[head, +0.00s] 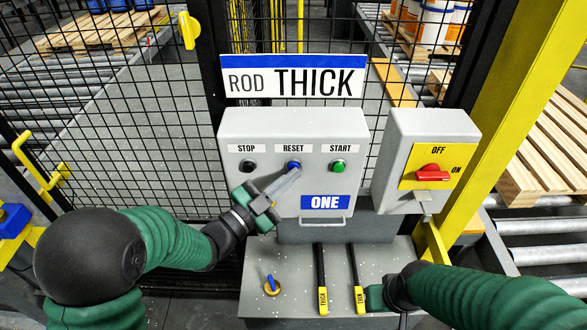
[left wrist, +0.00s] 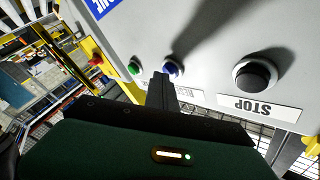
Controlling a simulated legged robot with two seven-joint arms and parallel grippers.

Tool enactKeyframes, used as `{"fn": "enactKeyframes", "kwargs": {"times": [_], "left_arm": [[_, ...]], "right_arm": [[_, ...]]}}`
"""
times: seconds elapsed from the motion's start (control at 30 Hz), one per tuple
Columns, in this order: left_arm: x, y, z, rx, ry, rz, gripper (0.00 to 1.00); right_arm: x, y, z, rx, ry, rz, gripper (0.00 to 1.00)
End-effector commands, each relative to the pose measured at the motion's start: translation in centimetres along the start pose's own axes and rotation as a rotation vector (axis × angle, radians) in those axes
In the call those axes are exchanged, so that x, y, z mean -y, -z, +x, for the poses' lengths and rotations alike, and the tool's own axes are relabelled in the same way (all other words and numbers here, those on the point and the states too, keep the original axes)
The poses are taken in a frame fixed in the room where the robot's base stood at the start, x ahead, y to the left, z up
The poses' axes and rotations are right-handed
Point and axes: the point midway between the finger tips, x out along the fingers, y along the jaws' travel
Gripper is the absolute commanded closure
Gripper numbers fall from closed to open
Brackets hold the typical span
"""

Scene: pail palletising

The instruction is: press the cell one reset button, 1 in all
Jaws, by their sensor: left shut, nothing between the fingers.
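The grey control box labelled ONE (head: 255,190) carries a black STOP button (head: 248,166), a blue RESET button (head: 292,164) and a green START button (head: 338,166). My left gripper (head: 294,173) is shut and empty, its fingertips at the lower edge of the RESET button. In the left wrist view the fingertips (left wrist: 162,80) end right beside the blue button (left wrist: 173,68); I cannot tell whether they touch it. My right gripper (head: 374,298) is low on the right, beside the rod labelled THIN (head: 358,285); its fingers are not clear.
A ROD THICK sign (head: 293,82) hangs above the box. A switch box (head: 433,130) with a red OFF/ON handle (head: 432,175) stands right. The grey shelf (head: 300,290) below holds a rod labelled THICK (head: 322,280) and a blue-handled piece (head: 271,285). Mesh fence (head: 120,120) stands behind.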

Motion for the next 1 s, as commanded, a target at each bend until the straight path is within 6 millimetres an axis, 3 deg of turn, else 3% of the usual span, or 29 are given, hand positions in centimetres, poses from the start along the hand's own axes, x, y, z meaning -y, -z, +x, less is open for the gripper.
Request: {"fn": "enactKeyframes", "kwargs": {"times": [0.63,1.0], "left_arm": [[-1.0,0.9,-1.3,0.0,0.001,0.0,1.0],[-2.8,2.8,-3.9,-0.001,0.001,0.001,1.0]], "right_arm": [[0.0,-0.1,0.6,0.0,0.0,0.0,0.64],[0.0,-0.3,1.4,0.0,0.0,0.0,0.64]]}}
